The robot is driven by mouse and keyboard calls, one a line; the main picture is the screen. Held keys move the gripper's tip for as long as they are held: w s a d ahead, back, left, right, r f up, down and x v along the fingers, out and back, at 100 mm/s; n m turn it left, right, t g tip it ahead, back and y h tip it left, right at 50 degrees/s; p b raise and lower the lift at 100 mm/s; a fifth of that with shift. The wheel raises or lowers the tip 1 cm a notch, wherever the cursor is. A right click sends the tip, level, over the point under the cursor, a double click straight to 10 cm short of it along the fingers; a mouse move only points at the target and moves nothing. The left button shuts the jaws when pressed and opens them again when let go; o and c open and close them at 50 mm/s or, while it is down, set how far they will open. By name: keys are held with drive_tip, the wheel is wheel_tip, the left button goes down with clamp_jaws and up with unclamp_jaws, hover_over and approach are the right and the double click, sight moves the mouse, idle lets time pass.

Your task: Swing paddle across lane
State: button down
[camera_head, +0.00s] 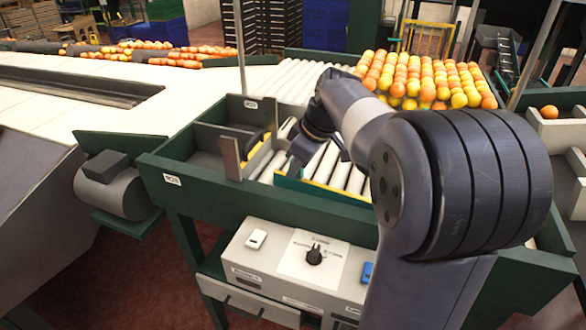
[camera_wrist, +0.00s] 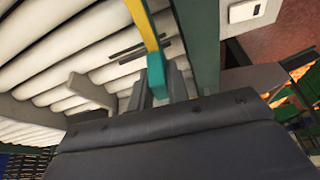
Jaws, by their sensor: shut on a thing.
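The paddle (camera_wrist: 150,40) shows in the wrist view as a narrow yellow bar with a teal end. My gripper (camera_wrist: 160,84) is shut on that teal end, with a dark jaw on each side. In the head view my gripper (camera_head: 294,164) reaches down over the roller lane (camera_head: 328,165), at the left end of a teal and yellow strip (camera_head: 325,194). My arm and gripper hide part of this area, and I cannot tell how far the paddle reaches across the lane.
A dark green frame (camera_head: 200,188) borders the lane. A grey post (camera_head: 231,158) stands at its left. A control box (camera_head: 300,262) with a black knob sits below the frame. White belt (camera_head: 130,110) lies left.

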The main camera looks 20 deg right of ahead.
drive_tip(key=w+d+m+p, duration=0.1)
drive_tip(key=w+d+m, duration=0.1)
drive_tip(key=d, duration=0.1)
drive_tip(key=w+d+m+t+h, duration=0.1)
drive_tip(key=w+d+m, duration=0.1)
drive_tip(key=d, duration=0.2)
drive_tip(key=w+d+m+p, duration=0.1)
drive_tip(key=w+d+m, duration=0.1)
drive_tip(key=w+d, duration=0.1)
drive_tip(key=shift+d+r+h+p, duration=0.1)
drive_tip(key=shift+d+h+p, duration=0.25)
drive_tip(key=shift+d+h, duration=0.1)
drive_tip(key=shift+w+d+m, duration=0.15)
drive_tip(key=shift+d+m, duration=0.35)
drive_tip(key=shift+d, duration=0.3)
drive_tip(key=c, duration=1.4)
unclamp_jaws()
drive_tip(key=shift+o, duration=0.2)
drive_tip(key=a+v, duration=0.1)
drive_tip(key=v, duration=0.9)
drive_tip(key=shift+s+d+r+b, duration=0.3)
drive_tip(key=shift+s+d+b, duration=0.05)
drive_tip(key=shift+d+b, duration=0.05)
